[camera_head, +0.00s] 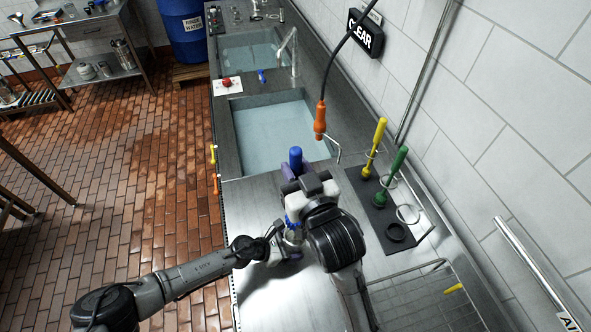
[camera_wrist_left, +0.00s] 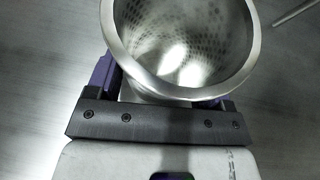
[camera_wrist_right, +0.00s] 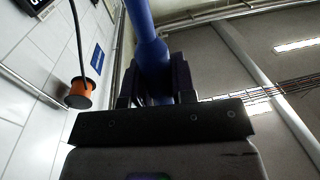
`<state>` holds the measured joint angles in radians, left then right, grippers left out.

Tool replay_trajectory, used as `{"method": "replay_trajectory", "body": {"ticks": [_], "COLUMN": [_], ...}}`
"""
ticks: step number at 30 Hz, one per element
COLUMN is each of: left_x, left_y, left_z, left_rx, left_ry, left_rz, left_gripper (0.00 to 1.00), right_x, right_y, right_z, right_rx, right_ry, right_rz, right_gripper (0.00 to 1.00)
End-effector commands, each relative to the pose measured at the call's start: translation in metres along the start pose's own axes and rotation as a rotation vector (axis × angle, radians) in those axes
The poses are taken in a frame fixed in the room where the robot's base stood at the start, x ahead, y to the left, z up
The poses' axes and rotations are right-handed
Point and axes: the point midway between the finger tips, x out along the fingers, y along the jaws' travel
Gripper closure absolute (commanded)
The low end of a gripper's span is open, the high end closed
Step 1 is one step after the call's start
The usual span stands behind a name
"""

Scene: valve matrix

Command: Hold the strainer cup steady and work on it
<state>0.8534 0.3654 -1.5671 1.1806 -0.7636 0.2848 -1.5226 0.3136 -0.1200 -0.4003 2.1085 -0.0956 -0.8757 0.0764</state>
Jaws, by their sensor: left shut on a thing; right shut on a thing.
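The strainer cup (camera_wrist_left: 180,45) is a steel cup with perforated walls. The left wrist view looks into its mouth and shows no brush inside. In the head view the cup (camera_head: 292,237) is mostly hidden by my right arm. My left gripper (camera_wrist_left: 165,90) is shut on the cup's outside, just above the steel counter. My right gripper (camera_wrist_right: 155,85) is shut on a blue-handled brush (camera_wrist_right: 150,45). In the head view the blue handle (camera_head: 296,158) points up, with a bit of blue below the gripper, close to the cup; contact cannot be told.
A yellow brush (camera_head: 376,142) and a green brush (camera_head: 392,172) stand in a dark rack (camera_head: 365,204) at right. An orange nozzle (camera_head: 320,120) hangs over the counter near a filled sink (camera_head: 275,135). A wire drainer (camera_head: 425,300) lies at lower right. Counter left of the cup is bare.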

Motion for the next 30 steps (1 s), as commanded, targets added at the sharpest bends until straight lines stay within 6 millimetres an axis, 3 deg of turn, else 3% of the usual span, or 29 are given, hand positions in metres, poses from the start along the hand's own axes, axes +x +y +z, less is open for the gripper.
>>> {"method": "replay_trajectory", "body": {"ticks": [8, 9, 16, 24, 30], "left_x": [0.000, 0.000, 0.000, -0.002, -0.026], "left_y": [0.000, 0.000, 0.000, 0.000, 0.001], "left_z": [0.000, 0.000, 0.000, 0.000, -0.001], "left_rx": [0.000, 0.000, 0.000, 0.000, 0.002], "left_ry": [0.000, 0.000, 0.000, 0.000, 0.001], "left_rz": [0.000, 0.000, 0.000, 0.000, 0.001], "left_gripper": [0.39, 0.22, 0.00, 0.00, 0.00], "right_x": [0.000, 0.000, 0.000, 0.000, 0.000], "right_y": [0.000, 0.000, 0.000, 0.000, 0.000], "right_z": [0.000, 0.000, 0.000, 0.000, 0.000], "right_rx": [0.000, 0.000, 0.000, 0.000, 0.000], "right_ry": [0.001, 0.001, 0.001, 0.001, 0.001], "right_rz": [0.000, 0.000, 0.000, 0.000, 0.000], "right_gripper": [0.99, 0.99, 0.99, 0.99, 0.99]}}
